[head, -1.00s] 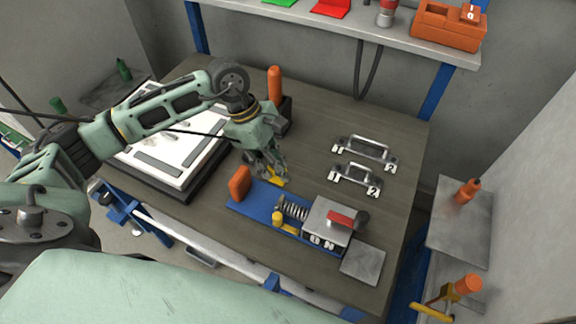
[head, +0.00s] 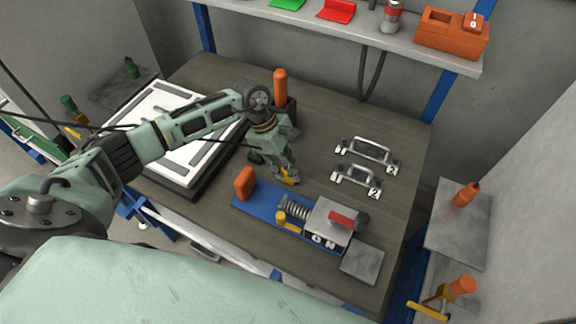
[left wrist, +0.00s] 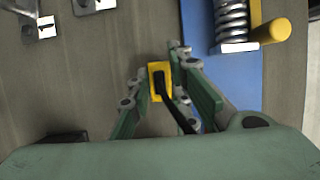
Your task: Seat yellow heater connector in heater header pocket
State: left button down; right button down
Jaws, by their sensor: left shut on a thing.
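The yellow heater connector (head: 292,182) is a small yellow block with a black cable. My left gripper (head: 288,177) points down and is shut on it, just behind the blue fixture base. In the left wrist view the connector (left wrist: 152,72) sits between the fingertips of my left gripper (left wrist: 160,82), and its black cable runs back toward the palm. It is low over the bench; I cannot tell whether it touches. I cannot make out the heater header pocket for certain in either view. My right gripper is not in view.
A blue fixture (head: 247,204) with an orange block, spring and red-handled metal box stands in front of the gripper. Two metal handles (head: 368,150) on numbered mounts lie to the right. A white panel (head: 150,125) lies left. An orange-handled tool (head: 281,88) stands behind.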

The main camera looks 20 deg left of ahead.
pick_arm(q)
jog(key=shift+f, duration=0.15)
jog(key=c, duration=1.6)
grip_release()
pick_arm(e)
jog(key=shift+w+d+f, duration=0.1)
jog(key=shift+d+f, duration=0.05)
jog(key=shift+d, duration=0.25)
